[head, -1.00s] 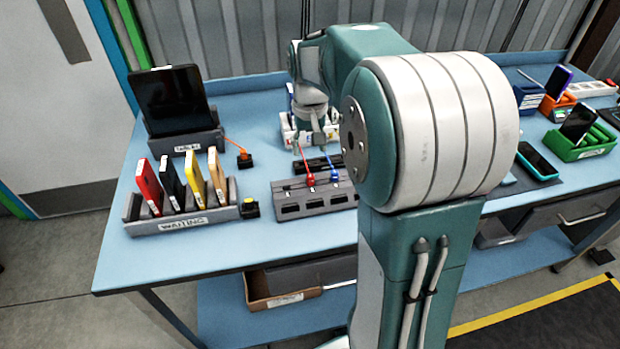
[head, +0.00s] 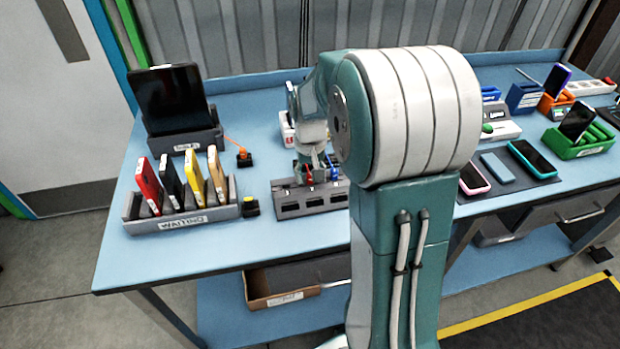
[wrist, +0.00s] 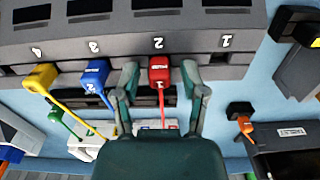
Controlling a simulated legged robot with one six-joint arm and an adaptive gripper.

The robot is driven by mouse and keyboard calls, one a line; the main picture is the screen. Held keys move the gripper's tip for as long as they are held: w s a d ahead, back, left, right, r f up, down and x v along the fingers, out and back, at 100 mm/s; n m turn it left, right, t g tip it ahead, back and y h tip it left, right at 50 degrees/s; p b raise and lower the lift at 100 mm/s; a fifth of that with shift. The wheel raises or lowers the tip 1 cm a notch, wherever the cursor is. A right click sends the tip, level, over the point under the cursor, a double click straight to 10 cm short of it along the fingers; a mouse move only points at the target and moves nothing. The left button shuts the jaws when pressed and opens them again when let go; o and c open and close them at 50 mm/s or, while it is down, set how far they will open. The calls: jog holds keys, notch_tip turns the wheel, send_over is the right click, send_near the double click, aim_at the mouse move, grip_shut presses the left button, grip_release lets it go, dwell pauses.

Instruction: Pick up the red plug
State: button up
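The red plug (wrist: 158,68) sits at the dark charging block (wrist: 125,40), below the slot marked 2, with a red cable hanging from it. In the head view the red plug (head: 309,180) is small and partly hidden by my arm. My gripper (wrist: 159,76) is open, with one finger on each side of the red plug. Gaps show between the fingers and the plug. My gripper (head: 318,168) is also low over the block in the head view.
A blue plug (wrist: 95,75) and a yellow plug (wrist: 41,77) sit to the left of the red one, the blue close to my left finger. A rack of phones (head: 180,215) stands left on the table.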

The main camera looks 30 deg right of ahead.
grip_shut()
jog(key=shift+r, duration=0.65)
jog(key=s+d+r, duration=0.3)
jog(key=s+r, duration=0.8)
jog(key=s, duration=0.2)
jog(key=shift+s+d+r, duration=0.3)
jog(key=shift+d+r, duration=0.05)
jog(key=shift+r, duration=0.05)
jog(key=shift+r, duration=0.7)
jog(key=shift+r, duration=1.5)
